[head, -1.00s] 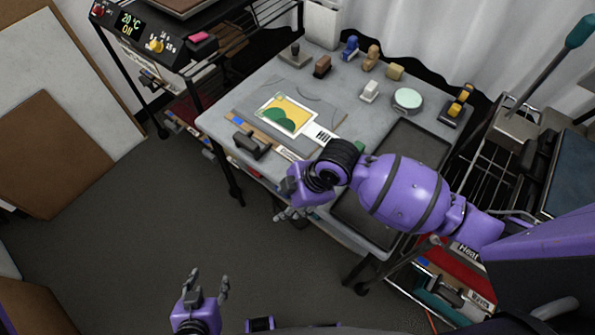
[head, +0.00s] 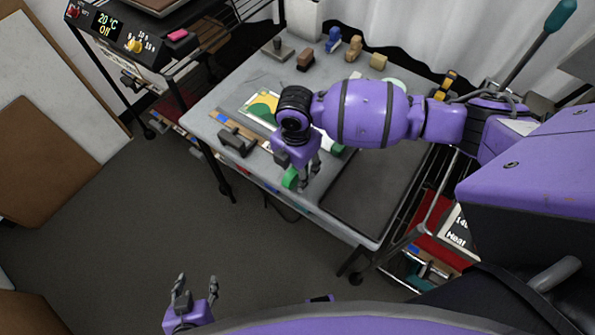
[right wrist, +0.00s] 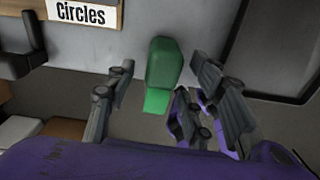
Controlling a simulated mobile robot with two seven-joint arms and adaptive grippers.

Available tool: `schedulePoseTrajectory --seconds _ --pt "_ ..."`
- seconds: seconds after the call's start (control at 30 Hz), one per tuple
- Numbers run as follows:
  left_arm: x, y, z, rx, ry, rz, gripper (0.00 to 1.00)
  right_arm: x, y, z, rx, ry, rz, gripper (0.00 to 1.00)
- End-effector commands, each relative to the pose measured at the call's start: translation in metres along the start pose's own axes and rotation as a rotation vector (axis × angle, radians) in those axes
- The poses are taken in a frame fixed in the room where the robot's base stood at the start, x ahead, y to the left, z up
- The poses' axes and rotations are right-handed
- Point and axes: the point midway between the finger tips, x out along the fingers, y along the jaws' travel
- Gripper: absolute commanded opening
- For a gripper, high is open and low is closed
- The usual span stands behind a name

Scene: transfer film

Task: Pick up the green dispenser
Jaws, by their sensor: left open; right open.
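The green dispenser (head: 290,178) is at the front edge of the grey table (head: 215,95), just left of my right gripper's fingers in the head view. In the right wrist view the green dispenser (right wrist: 163,68) lies between the spread fingers of my right gripper (right wrist: 163,85), with space visible on both sides. My right gripper (head: 309,174) is open, pointing down at the table's front edge. Whether its fingers touch the dispenser cannot be told. My left gripper (head: 197,284) is open and empty, low over the floor and away from the table.
A dark tray (head: 375,195) lies right of the dispenser. A black handled tool (head: 238,142) and a green-and-yellow print (head: 260,106) lie to the left. Several small stamps, one blue (head: 333,39), stand at the back. A "Circles" label (right wrist: 82,12) is near the dispenser.

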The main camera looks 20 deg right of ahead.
Motion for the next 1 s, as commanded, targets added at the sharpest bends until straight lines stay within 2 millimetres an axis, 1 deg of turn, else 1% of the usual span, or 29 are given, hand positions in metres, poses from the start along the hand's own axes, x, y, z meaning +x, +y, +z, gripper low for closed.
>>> schedulePoseTrajectory --seconds 0.03,0.1,0.33,0.7,1.0 --pt "0.0001 0.0006 0.0008 -0.002 -0.001 0.0 0.48 0.0061 -0.0002 -0.0011 0.0 0.002 -0.001 0.48" --pt "0.0002 0.0012 0.0008 -0.004 -0.001 0.001 0.48 0.0102 0.0001 -0.0011 0.001 0.002 0.0 0.48" --pt "0.0002 0.0035 0.0009 -0.012 -0.002 0.001 0.48 0.0112 0.0001 -0.0007 0.0 0.001 0.001 0.48" --pt "0.0002 0.0045 0.0012 -0.015 -0.002 0.001 0.48 0.0111 0.0 -0.0007 0.001 0.001 0.001 0.0" --pt "-0.0003 0.0018 0.002 -0.005 -0.004 0.001 0.48 0.009 0.0005 -0.0005 0.0 0.001 0.002 0.0"
